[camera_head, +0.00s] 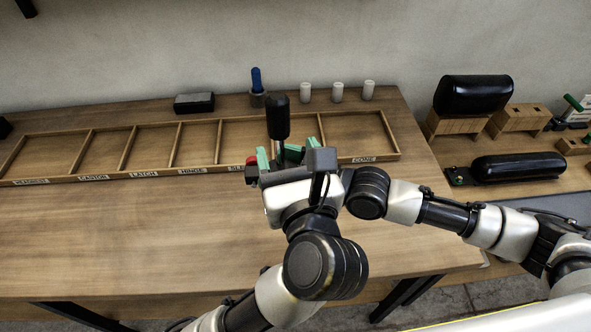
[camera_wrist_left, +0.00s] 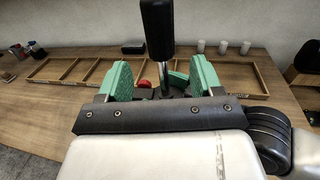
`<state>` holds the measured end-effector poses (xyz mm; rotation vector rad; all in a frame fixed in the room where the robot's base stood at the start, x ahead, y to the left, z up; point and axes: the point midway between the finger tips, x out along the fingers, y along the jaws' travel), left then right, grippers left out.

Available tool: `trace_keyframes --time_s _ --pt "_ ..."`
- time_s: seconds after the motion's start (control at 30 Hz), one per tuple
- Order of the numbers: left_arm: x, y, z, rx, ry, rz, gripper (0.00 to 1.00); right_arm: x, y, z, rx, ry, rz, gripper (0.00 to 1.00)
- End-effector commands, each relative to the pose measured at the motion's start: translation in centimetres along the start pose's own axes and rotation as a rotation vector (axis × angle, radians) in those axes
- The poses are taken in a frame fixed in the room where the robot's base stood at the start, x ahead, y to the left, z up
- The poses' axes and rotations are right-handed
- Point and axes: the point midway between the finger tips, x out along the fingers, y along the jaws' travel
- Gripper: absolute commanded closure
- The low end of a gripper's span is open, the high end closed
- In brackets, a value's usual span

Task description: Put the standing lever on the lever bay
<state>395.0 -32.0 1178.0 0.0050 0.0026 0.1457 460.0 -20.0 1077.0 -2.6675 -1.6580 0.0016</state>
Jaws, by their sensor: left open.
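The standing lever (camera_head: 278,118), a black grip on a metal shaft, is upright in front of the tray. It also shows in the left wrist view (camera_wrist_left: 157,32); its base is hidden. My left gripper (camera_head: 284,160) is open, its green fingers (camera_wrist_left: 161,82) on either side of the shaft in the wrist view. I cannot tell if they touch it. My right arm reaches in from the right behind the left gripper; a further green pad (camera_wrist_left: 178,80) shows there, but its jaws are mostly hidden. The divided wooden tray (camera_head: 75,178) has labelled bays; I cannot read a lever label.
Behind the tray stand a dark box (camera_head: 194,103), a blue-handled item (camera_head: 256,80) and white cylinders (camera_head: 338,92). A red part (camera_head: 251,160) is beside the left gripper. Black cushions (camera_head: 473,94) are at right. The table's left front (camera_head: 120,235) is clear.

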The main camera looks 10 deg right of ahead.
Motion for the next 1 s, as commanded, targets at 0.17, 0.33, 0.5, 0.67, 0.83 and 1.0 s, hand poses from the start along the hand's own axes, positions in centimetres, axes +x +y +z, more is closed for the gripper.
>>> trace_keyframes --time_s 0.17,0.33,0.5,0.67,0.83,1.0 --pt "3.7 0.0 0.1 0.006 -0.006 0.002 0.35 0.0 0.0 -0.2 -0.002 0.005 0.0 0.74" --pt "6.3 0.0 0.1 0.007 -0.004 0.001 0.35 0.0 0.0 -0.2 -0.002 0.005 0.0 0.74" --pt "7.8 0.0 0.0 0.004 -0.003 0.0 0.35 0.0 0.0 -0.2 -0.002 0.005 0.0 0.74" --pt "8.2 0.0 0.1 0.003 -0.002 -0.001 0.35 0.0 0.0 -0.2 -0.002 0.005 0.0 0.74" --pt "8.2 0.0 0.0 0.003 -0.002 -0.001 0.35 0.0 0.0 -0.2 -0.002 0.005 0.0 0.74" --pt "8.2 0.0 0.0 0.003 -0.002 -0.001 0.56 0.0 0.0 -0.2 -0.002 0.005 0.0 0.74"
